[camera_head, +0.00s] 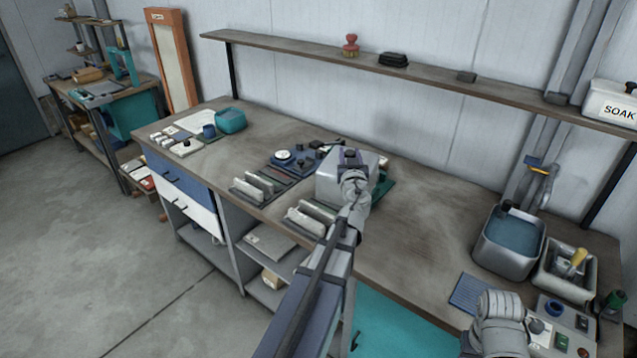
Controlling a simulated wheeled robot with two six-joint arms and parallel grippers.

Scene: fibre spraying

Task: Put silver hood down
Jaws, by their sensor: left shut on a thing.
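The silver hood (333,186) is a box-shaped metal cover at the middle of the workbench (420,215). My left gripper (350,160) is at the top of the hood and shut on it, with the arm reaching in from below. The fingertips are small and partly hidden by the wrist. The hood sits over or just above a dark green base (384,186); I cannot tell whether it touches. My right arm shows at the lower right, but its fingertips cannot be made out.
Grey upright racks (253,187) stand left of the hood, with a dark blue device (287,158) behind them. A water-filled metal basin (511,237) and a tray with a yellow-handled tool (569,268) stand at the right. The bench between hood and basin is clear.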

